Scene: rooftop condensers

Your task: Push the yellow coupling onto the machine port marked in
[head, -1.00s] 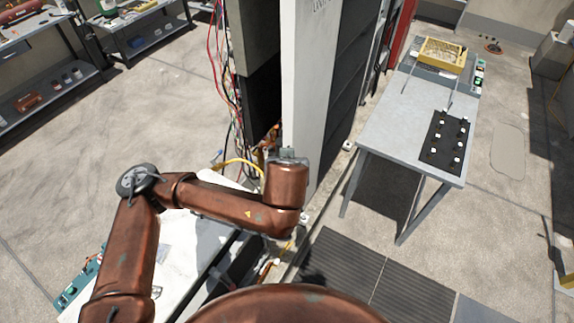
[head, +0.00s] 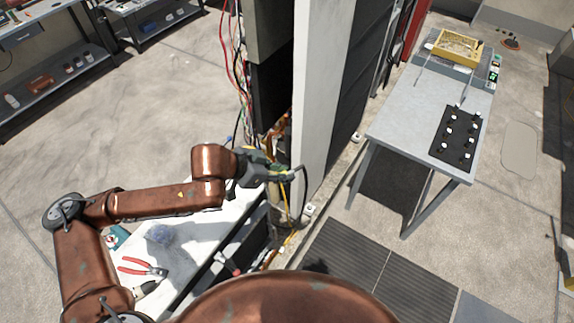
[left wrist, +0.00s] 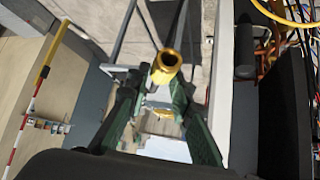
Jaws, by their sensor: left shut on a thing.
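The yellow coupling (left wrist: 167,66) is a brass-coloured ring with its open end showing in the left wrist view. My left gripper (head: 281,172) is shut on it; its green fingers (left wrist: 157,92) lie either side of the coupling in the wrist view. In the head view the gripper is beside the tall machine's pale edge panel (head: 318,90), in front of its open side, and the coupling is hard to make out there. Copper pipework (head: 277,130) shows inside the machine. I cannot make out the port marked in. My right gripper is not in view.
A white bench (head: 205,250) with red-handled pliers (head: 140,267) lies below my left arm. Loose wires (head: 238,90) hang on the machine's open side. A grey table (head: 415,120) stands to the right. A yellow hose (left wrist: 290,18) shows near the pipes.

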